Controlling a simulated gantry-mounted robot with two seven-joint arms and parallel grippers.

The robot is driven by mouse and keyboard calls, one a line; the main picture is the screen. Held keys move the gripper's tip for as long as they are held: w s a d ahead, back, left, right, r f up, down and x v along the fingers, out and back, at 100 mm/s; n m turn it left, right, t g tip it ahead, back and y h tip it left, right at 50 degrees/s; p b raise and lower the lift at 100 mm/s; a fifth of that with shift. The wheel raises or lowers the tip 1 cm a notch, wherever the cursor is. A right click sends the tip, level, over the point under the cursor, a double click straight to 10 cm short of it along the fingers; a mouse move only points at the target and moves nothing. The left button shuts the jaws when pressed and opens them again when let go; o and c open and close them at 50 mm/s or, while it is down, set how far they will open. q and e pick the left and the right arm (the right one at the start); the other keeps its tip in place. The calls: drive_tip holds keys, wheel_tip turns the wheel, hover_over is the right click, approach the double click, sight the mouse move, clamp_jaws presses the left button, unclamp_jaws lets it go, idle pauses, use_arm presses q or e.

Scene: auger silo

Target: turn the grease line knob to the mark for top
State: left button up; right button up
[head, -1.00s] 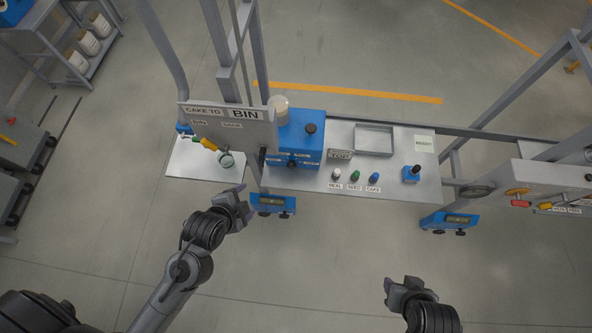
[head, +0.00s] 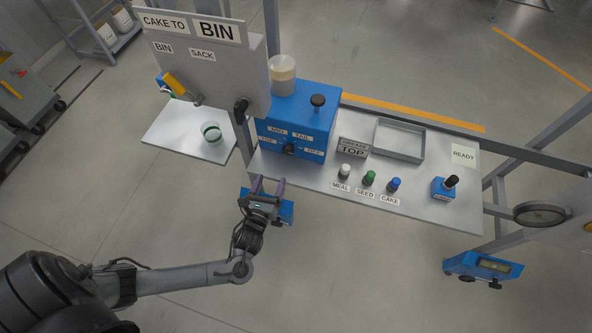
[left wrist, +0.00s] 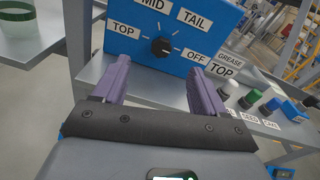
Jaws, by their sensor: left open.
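The grease line knob (head: 289,148) is a small black dial on the front of a blue box (head: 318,130). In the left wrist view the knob (left wrist: 160,47) has marks labelled TOP, MID, TAIL and OFF around it; I cannot tell surely which mark it points to. My left gripper (head: 268,183) is open and empty, in front of and below the box in the head view. In the left wrist view its two purple fingers (left wrist: 158,66) stand on either side of the knob in the picture, apart from it. My right gripper is out of view.
A GREASE TOP sign (head: 352,148) stands right of the box. Meal, seed and cake knobs, white (head: 345,171), green (head: 369,178) and blue (head: 393,185), line the bench front. A grey tray (head: 424,145) lies behind. The CAKE TO panel (head: 215,75) rises left of the box.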

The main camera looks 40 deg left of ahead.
sight(288, 153)
use_arm(q)
drive_tip(key=shift+m+t, duration=0.3)
drive_tip(key=shift+t, duration=0.2)
drive_tip(key=w+a+f+b, duration=0.1)
drive_tip(key=w+b, duration=0.1)
drive_tip(key=w, duration=0.2)
drive_tip(key=w+a+f+b, duration=0.1)
drive_tip(key=w+b, duration=0.2)
drive_tip(key=w, duration=0.2)
drive_tip(key=w+a+f+b, duration=0.2)
drive_tip(key=w+b, duration=0.1)
drive_tip(key=w, duration=0.1)
drive_tip(key=shift+w, duration=0.35)
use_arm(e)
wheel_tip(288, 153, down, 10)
use_arm(q)
drive_tip(key=shift+c, duration=0.3)
drive_tip(key=c, duration=1)
